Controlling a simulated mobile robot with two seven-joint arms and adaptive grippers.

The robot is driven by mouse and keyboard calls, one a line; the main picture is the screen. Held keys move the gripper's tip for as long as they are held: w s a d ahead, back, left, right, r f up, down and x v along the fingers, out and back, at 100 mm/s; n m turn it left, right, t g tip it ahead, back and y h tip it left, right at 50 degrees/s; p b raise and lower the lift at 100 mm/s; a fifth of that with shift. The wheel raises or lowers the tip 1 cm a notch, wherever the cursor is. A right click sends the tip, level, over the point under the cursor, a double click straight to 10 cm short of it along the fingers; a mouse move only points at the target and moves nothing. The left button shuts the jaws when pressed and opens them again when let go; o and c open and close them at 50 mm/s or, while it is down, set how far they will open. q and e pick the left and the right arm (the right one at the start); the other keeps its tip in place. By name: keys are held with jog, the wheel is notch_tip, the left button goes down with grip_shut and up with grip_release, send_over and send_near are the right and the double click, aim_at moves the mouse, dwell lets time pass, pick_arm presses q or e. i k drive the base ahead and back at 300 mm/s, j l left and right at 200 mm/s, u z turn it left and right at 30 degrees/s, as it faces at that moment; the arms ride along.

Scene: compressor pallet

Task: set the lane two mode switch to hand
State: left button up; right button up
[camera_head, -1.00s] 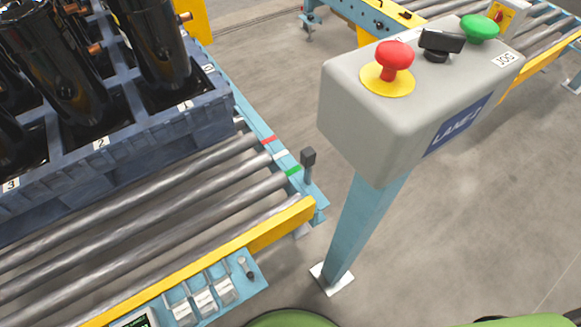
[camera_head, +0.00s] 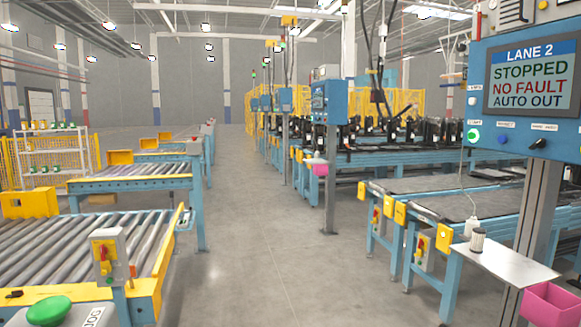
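The lane 2 control panel (camera_head: 482,92) is a blue box on a grey post at the right edge. Its screen (camera_head: 530,80) reads "LANE 2, STOPPED, NO FAULT, AUTO OUT". Under the screen sits a black selector knob (camera_head: 538,144), its small label hard to read and its exact pointing hard to tell. To its left are a blue button (camera_head: 502,140) and a green button (camera_head: 473,135). Neither of my grippers shows in this view.
A shelf (camera_head: 498,262) with a pink bin (camera_head: 548,305) stands before the panel post. The grey aisle floor (camera_head: 270,270) in the middle is clear.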

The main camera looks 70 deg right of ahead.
aim_at(541, 143)
jog(key=z, duration=3.8)
